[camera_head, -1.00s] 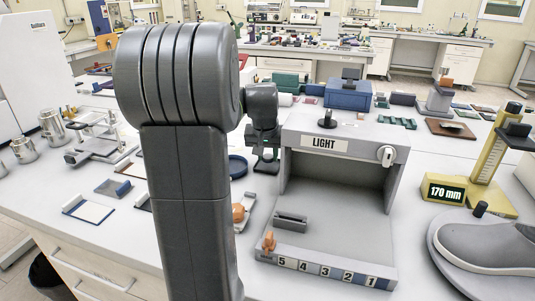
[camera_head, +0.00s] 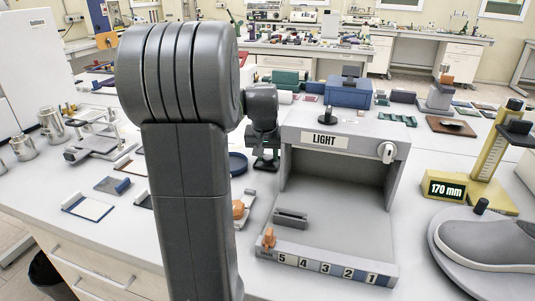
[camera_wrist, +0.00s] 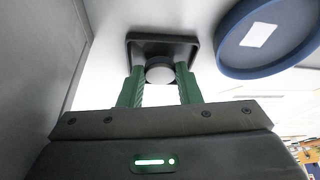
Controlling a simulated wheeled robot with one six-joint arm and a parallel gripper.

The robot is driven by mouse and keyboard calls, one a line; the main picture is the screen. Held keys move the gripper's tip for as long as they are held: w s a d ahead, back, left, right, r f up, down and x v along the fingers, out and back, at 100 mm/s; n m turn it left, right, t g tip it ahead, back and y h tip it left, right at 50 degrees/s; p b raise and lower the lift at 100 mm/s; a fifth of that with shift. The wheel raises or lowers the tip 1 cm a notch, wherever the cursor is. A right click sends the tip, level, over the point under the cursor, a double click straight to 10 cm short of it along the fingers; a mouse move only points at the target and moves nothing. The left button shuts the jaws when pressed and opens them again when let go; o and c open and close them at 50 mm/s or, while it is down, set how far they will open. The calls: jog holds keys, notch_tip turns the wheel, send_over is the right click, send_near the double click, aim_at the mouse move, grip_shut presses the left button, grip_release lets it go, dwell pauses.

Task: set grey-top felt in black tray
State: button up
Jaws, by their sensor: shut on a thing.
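In the wrist view, my gripper (camera_wrist: 158,88) has its green fingers shut on the grey-top felt (camera_wrist: 160,71), a small round piece with a pale grey top. The square black tray (camera_wrist: 134,46) lies just beyond the fingertips, and the felt overlaps its near part in the picture. I cannot tell whether the felt touches the tray floor or hangs above it. In the head view, my gripper (camera_head: 264,151) points down just left of the light box, with the black tray (camera_head: 265,165) beneath it. The felt cannot be made out there.
The grey light box (camera_head: 340,135) stands close to the right of my gripper. A blue round dish (camera_wrist: 257,62) lies right of the tray in the wrist view. A blue box (camera_head: 348,93) stands behind the light box. An orange-topped item (camera_head: 240,207) lies nearer on the table.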

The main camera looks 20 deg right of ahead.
aim_at(267, 159)
jog(key=shift+f, duration=0.35)
jog(key=o, duration=1)
notch_tip(267, 159, up, 10)
jog(key=shift+p, duration=0.6)
notch_tip(267, 159, down, 9)
jog(key=shift+f+b, duration=0.2)
jog(key=shift+b, duration=0.5)
jog(key=shift+r, duration=0.1)
